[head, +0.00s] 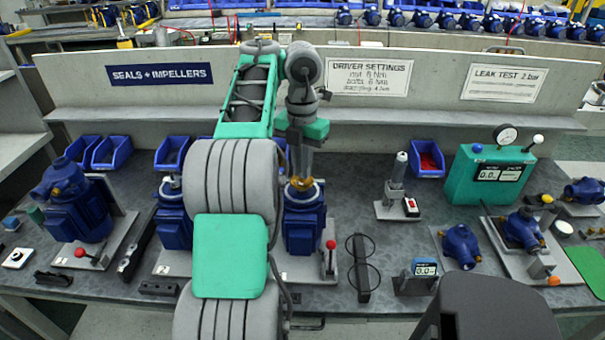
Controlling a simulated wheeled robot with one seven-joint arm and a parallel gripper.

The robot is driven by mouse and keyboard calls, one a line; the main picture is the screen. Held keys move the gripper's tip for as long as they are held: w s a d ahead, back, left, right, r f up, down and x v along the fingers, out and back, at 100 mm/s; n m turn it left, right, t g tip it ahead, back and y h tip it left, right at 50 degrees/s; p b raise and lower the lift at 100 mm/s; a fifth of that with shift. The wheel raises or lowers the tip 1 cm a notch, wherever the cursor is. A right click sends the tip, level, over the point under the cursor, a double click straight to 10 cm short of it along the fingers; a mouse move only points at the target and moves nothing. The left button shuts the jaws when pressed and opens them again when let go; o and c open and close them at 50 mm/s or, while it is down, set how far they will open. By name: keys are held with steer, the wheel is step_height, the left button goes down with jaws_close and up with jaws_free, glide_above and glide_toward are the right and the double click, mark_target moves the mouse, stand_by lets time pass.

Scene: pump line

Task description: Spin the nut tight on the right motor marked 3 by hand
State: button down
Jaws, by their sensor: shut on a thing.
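The right motor (303,228) is a blue upright body on a grey base plate, right of my arm. A pale ring shows around its top; no number 3 can be read. My gripper (301,181) points down at the top of this motor, in line with it. It is shut on the nut, which is mostly hidden between the fingers; brass colour shows there. How far the nut is threaded cannot be seen. A second blue motor (174,228) stands left of my arm, partly hidden by it.
A red-knobbed lever (330,258) stands close right of the motor. A grey driver in a stand (397,185), blue bins (172,153) and a green leak tester (488,178) are behind or to the right. Another blue motor (78,212) stands far left.

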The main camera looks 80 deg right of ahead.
steer(key=m, duration=0.7)
steer(key=c, duration=1.6)
jaws_free()
step_height(320, 180, up, 5)
steer(key=p, duration=0.4)
steer(key=shift+f+p, duration=0.15)
steer(key=shift+p, duration=0.2)
steer(key=shift+f, duration=0.15)
